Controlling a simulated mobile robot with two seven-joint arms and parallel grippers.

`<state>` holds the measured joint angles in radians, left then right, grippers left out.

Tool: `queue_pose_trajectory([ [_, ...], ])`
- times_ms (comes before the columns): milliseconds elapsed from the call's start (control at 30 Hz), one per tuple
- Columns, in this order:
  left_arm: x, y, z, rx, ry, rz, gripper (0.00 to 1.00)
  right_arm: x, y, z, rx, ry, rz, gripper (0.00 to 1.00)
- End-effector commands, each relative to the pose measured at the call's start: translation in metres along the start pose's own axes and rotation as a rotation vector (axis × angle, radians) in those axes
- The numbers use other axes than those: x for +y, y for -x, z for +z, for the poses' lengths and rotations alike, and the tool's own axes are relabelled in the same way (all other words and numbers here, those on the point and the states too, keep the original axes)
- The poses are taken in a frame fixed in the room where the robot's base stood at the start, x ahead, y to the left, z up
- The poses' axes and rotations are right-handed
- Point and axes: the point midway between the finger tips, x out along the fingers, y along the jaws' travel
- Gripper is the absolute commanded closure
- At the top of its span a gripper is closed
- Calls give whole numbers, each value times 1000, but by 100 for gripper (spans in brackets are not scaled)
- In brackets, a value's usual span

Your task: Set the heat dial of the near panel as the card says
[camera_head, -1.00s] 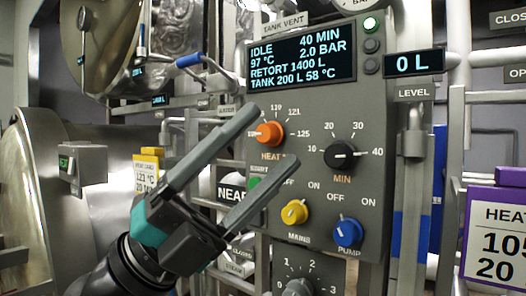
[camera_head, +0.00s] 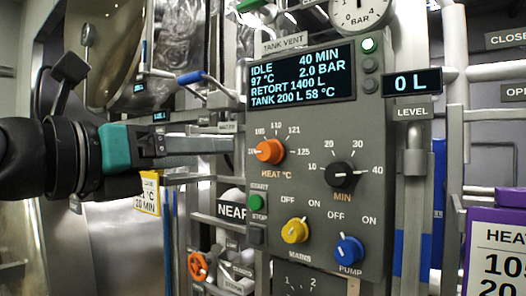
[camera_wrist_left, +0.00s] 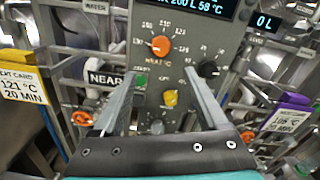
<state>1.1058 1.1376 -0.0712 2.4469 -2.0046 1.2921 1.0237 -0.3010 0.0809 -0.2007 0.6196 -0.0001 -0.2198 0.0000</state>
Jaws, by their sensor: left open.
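The near panel (camera_head: 315,215) has an orange heat dial (camera_head: 270,152) marked 105, 110, 121 and 125; its pale pointer seems to face left, the low end. The left wrist view shows this dial (camera_wrist_left: 160,46) beyond and between my fingertips. My left gripper (camera_head: 240,145) is open and empty, pointing at the panel just left of the dial; contact cannot be told. A yellow heat card (camera_wrist_left: 22,85) in the left wrist view reads 121 °C, 20 MIN; in the head view the yellow card (camera_head: 148,195) is partly hidden. A NEAR sign (camera_head: 231,210) is beside the panel. My right gripper is out of view.
The black MIN dial (camera_head: 341,175), green start button (camera_head: 256,202), yellow mains knob (camera_head: 295,230) and blue pump knob (camera_head: 348,250) are close to the heat dial. A purple card (camera_head: 495,250) showing 105 stands at right. Pipes and rails flank the panel.

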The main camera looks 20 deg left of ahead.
Motion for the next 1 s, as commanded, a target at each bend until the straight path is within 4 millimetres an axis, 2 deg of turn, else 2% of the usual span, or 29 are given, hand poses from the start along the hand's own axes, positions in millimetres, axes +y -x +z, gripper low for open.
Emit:
queue_pose_trajectory([
  [700,-2,-125,1,3,1,-4,24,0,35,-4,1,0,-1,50],
  [833,-2,-137,0,2,0,-4,24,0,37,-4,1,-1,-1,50],
  [1000,-2,-142,-1,2,-1,-5,24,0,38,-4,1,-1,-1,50],
])
